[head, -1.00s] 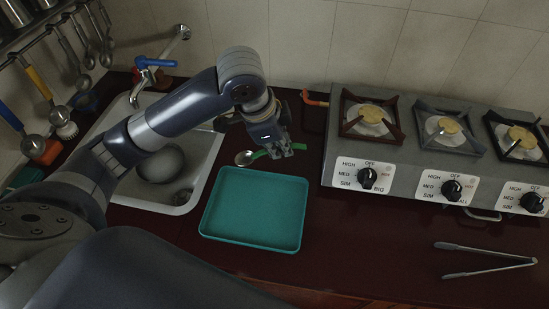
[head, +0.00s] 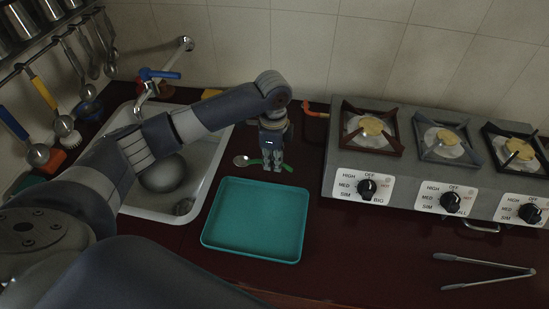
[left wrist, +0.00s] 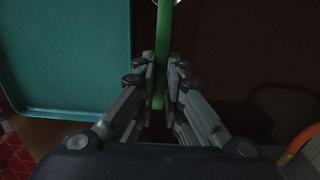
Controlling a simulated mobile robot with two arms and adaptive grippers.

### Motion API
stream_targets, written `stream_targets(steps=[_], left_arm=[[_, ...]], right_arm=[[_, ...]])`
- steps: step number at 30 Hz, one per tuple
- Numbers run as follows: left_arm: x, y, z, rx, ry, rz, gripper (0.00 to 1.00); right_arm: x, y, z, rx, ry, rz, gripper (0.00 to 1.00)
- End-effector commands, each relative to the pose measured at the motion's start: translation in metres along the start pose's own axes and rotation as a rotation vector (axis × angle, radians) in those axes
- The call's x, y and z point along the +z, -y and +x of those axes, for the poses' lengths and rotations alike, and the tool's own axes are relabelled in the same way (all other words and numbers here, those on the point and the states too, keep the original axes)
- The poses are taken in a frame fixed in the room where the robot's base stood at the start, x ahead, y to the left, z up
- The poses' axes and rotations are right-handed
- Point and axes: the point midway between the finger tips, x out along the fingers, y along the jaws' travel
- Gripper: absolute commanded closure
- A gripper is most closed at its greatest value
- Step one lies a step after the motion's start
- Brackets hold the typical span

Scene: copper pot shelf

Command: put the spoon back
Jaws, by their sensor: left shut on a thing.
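The spoon (head: 241,160) has a metal bowl and a green handle, and lies level behind the teal tray (head: 253,254), bowl to the left. My left gripper (head: 272,167) points down over the handle and is shut on it. In the left wrist view the green handle (left wrist: 163,35) runs between the two fingers (left wrist: 161,85), with the teal tray (left wrist: 127,60) to the left. I cannot tell whether the spoon touches the counter. The part of the handle between the fingers is partly hidden. My right gripper is not in view.
A sink (head: 205,160) with a tap (head: 160,73) is at the left. Ladles and other utensils hang from a rail (head: 40,48) at the upper left. A gas stove (head: 400,188) stands at the right, with tongs (head: 488,270) in front. The counter right of the tray is clear.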

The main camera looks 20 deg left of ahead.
Motion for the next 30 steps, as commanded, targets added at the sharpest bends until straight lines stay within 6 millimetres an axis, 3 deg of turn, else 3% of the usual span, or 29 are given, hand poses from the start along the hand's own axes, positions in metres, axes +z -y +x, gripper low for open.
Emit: stream_targets(steps=[7,18,28,30], left_arm=[[0.001,0.027,0.002,-0.001,0.0,-0.001,1.0],[0.002,0.028,0.037,-0.001,0.001,0.0,1.0],[0.002,0.028,0.04,-0.001,0.001,0.0,1.0],[0.002,0.028,0.04,-0.001,0.001,0.0,0.77]], right_arm=[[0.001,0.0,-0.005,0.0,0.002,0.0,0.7],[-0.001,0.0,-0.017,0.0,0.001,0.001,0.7],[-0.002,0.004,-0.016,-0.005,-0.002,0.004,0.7],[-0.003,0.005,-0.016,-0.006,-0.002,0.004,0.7]])
